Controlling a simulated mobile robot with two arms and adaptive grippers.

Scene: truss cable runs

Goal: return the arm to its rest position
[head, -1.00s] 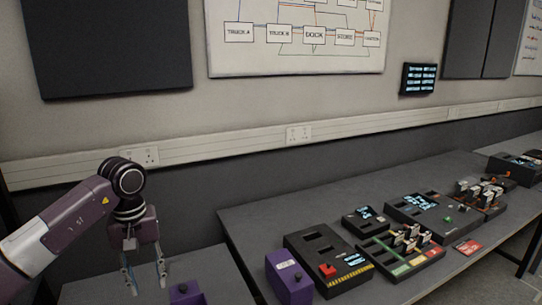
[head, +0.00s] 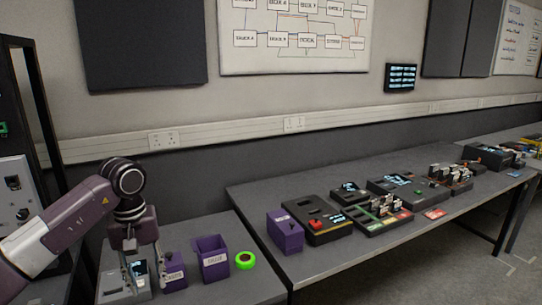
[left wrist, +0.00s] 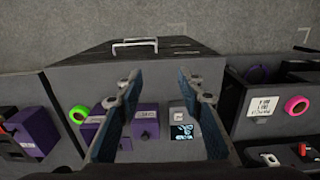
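My left arm comes in from the left in the head view, bent at a dark round joint. Past the fingers, a purple box (left wrist: 145,120) and a small device with a lit screen (left wrist: 182,130) show on a grey surface. My right gripper is in neither view.
Purple bins (head: 212,258) and a green tape roll (head: 245,260) stand on the near bench. A purple box (head: 285,232) and several dark panels (head: 318,220) line the longer bench. A dark rack (head: 35,110) stands at far left. Floor is clear at lower right.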

